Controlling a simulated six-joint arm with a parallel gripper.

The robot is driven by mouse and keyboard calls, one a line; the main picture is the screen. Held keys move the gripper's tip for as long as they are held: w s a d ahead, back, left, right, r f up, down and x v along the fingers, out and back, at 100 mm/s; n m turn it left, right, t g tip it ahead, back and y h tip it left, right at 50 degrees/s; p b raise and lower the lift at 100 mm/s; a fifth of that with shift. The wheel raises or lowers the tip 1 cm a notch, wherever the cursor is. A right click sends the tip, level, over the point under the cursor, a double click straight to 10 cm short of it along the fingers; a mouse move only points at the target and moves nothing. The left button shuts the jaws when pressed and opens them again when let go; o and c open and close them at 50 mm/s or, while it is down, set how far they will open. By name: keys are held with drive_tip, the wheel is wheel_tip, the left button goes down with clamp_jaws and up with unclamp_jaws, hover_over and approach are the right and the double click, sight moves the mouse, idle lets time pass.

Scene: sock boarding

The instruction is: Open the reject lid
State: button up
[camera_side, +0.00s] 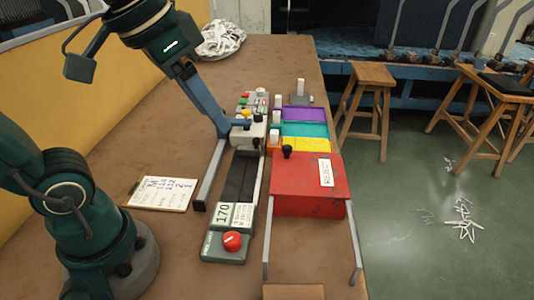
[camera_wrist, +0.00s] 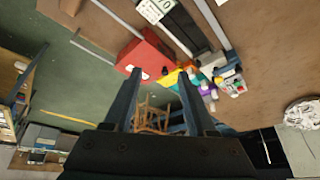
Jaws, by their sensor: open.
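The red reject box (camera_side: 309,207) stands at the right side of the table, and its red lid (camera_side: 300,172) lies shut. A black knob (camera_side: 287,152) stands at the lid's far left corner, and a white label (camera_side: 326,172) is on its right part. The red box also shows in the wrist view (camera_wrist: 145,52), beyond the fingertips. My gripper (camera_wrist: 159,74) is open, with nothing between its fingers. In the side view, its blue fingers (camera_side: 220,128) are up and left of the lid, apart from the knob.
Purple (camera_side: 302,114), teal (camera_side: 304,130) and yellow (camera_side: 306,145) bins line up behind the red box. The grey device with a red dial (camera_side: 232,240) and its rail lie to the left. A clipboard (camera_side: 162,194) lies further left. White socks (camera_side: 221,39) are heaped at the back.

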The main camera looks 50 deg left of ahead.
drive_tip(key=w+r+g, duration=0.1)
drive_tip(key=w+r, duration=0.1)
drive_tip(key=w, duration=0.5)
drive_tip(key=g, duration=0.4)
hover_over(287, 147)
drive_tip(key=shift+m, duration=0.3)
wheel_tip(287, 147, down, 11)
drive_tip(key=shift+w+r, duration=0.1)
drive_tip(key=shift+f, duration=2.8)
drive_tip(key=shift+c, duration=0.4)
clamp_jaws()
